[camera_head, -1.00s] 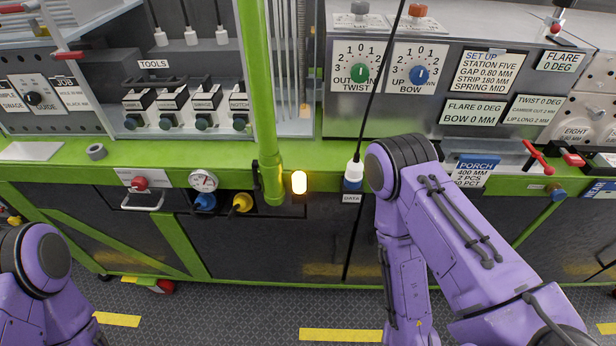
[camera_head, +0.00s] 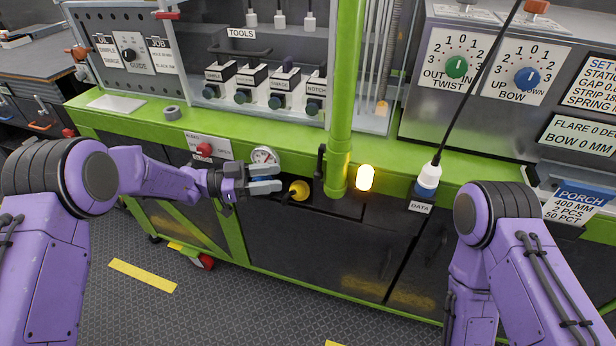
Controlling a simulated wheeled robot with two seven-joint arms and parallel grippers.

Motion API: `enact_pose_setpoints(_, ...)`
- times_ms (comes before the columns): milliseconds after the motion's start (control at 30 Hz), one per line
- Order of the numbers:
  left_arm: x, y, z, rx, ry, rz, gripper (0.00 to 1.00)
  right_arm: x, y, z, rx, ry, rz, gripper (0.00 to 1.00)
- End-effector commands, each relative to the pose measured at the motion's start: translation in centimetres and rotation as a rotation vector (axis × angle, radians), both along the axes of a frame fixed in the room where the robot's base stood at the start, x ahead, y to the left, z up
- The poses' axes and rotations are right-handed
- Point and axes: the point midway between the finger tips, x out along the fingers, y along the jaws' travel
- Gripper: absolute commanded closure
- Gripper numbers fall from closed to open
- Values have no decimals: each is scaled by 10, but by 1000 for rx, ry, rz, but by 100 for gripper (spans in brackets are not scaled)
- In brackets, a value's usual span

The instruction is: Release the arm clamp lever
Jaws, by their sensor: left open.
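A green post (camera_head: 342,100) rises from the front of the green bench. A short black upright lever (camera_head: 320,161) sits on the left side of its lower end; it looks like the clamp lever, though no label on it is readable. My left gripper (camera_head: 276,179) is open and empty, in front of the bench edge. Its grey fingers point right, toward the lever, with a gap between them and it. The fingers partly cover the area below the pressure gauge. My right arm (camera_head: 485,240) shows at the right, but its gripper is out of view.
A round gauge (camera_head: 264,156), a yellow plug (camera_head: 299,190) and a red button (camera_head: 204,149) are close to my left gripper. A lit yellow lamp (camera_head: 365,178) is just right of the post. A white-and-blue DATA connector (camera_head: 428,181) with a black cable stands farther right.

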Motion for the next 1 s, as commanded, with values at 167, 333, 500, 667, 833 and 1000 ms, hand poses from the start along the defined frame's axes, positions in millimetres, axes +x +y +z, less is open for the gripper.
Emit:
enact_pose_setpoints(167,5,-40,3,0,3,-4,49,0,0,15,0,0,0,0)
enact_pose_setpoints(333,10,-74,2,-1,3,-1,49,0,0,23,0,0,0,0)
enact_pose_setpoints(500,13,-91,0,-1,3,1,49,0,0,26,0,0,0,0)
enact_pose_setpoints(667,14,-94,0,-1,3,3,49,0,0,25,0,0,0,0)
enact_pose_setpoints(833,14,-93,0,-1,3,3,69,0,0,25,0,0,0,0)
enact_pose_setpoints(1000,14,-93,0,-1,3,3,100,0,0,25,0,0,0,0)
